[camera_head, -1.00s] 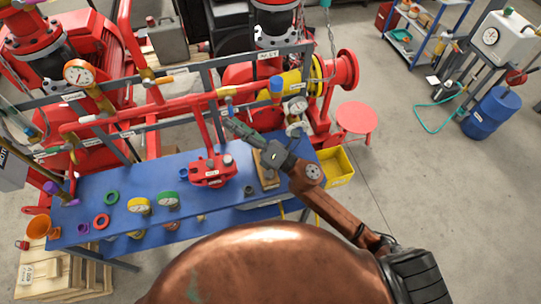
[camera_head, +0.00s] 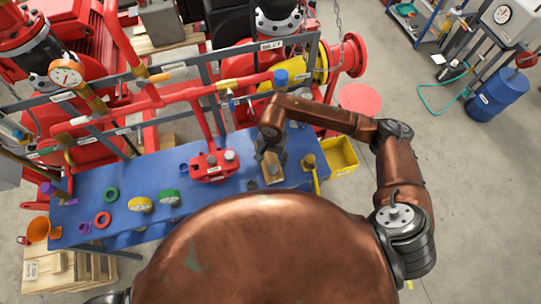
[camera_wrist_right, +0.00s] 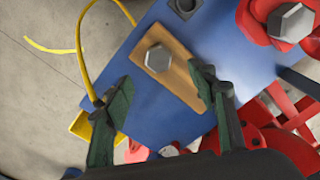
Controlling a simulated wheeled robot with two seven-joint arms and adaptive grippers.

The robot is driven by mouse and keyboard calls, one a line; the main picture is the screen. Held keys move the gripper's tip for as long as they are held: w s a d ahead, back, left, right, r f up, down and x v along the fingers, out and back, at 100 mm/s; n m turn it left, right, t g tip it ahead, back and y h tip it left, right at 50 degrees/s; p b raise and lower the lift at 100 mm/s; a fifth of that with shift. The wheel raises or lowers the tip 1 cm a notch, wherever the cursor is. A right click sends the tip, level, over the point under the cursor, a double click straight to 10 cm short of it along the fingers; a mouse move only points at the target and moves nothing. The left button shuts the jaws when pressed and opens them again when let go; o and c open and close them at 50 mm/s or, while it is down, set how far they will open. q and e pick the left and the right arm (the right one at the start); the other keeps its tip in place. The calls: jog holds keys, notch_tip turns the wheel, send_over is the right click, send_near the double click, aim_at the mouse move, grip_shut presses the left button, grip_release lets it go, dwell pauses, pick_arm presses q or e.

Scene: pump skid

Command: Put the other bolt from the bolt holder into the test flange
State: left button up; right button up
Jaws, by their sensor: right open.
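The bolt holder (camera_head: 273,172) is a small wooden block on the right part of the blue bench. In the right wrist view the holder (camera_wrist_right: 184,82) carries one grey hex-headed bolt (camera_wrist_right: 158,57). My right gripper (camera_head: 272,157) points down over the holder and partly hides it. In the wrist view its dark green fingers (camera_wrist_right: 161,82) are apart, one toward each side of the block, with nothing between the tips. The red test flange (camera_head: 212,168) stands left of the holder. In the wrist view the flange (camera_wrist_right: 274,12) shows a grey hex head at the upper right.
The blue bench (camera_head: 231,192) also bears gauges and coloured rings at left. A yellow bin (camera_head: 342,157) stands beyond its right end. Red pipework (camera_head: 207,90) runs behind. A small dark-holed grey piece (camera_wrist_right: 185,6) lies near the holder.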

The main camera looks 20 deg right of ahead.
aim_at(273, 168)
notch_tip(273, 168, down, 6)
jog(key=shift+s+d+r+p, duration=0.1)
jog(key=shift+s+p, duration=0.05)
jog(key=shift+p, duration=0.65)
jog(key=shift+f, duration=0.7)
jog(key=shift+c, duration=0.3)
jog(key=c, duration=1.2)
jog(key=shift+r+p, duration=1.3)
jog(key=shift+r, duration=2.2)
